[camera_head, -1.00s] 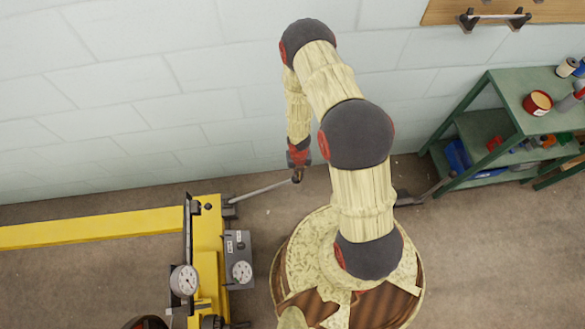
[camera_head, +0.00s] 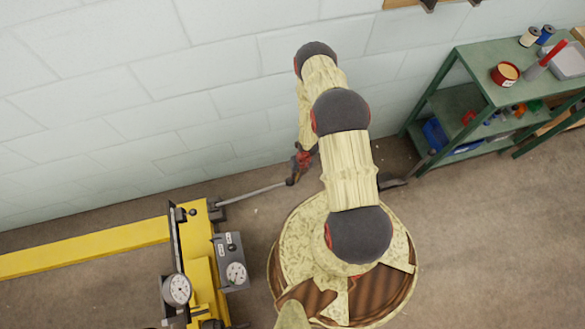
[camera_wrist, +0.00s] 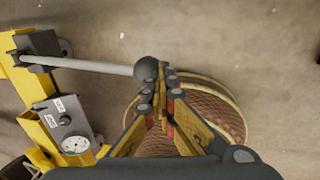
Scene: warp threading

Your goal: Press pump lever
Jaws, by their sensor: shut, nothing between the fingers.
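The pump lever (camera_head: 255,192) is a thin grey rod. It runs out from the yellow machine (camera_head: 206,262) to a dark round knob at its free end. In the wrist view the rod (camera_wrist: 95,66) crosses from the left and ends in the dark knob (camera_wrist: 146,70). My gripper (camera_wrist: 165,76) is shut, with its fingertips at the right side of the knob. Nothing shows between the fingers. Whether the fingertips touch the knob I cannot tell. In the head view my gripper (camera_head: 294,176) is at the knob end, small and partly hidden.
A grey box with a dial (camera_head: 232,262) and another gauge (camera_head: 176,289) sit on the machine. A long yellow beam (camera_head: 85,247) runs left along the block wall (camera_head: 150,100). A green shelf (camera_head: 475,115) with cans stands at the right.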

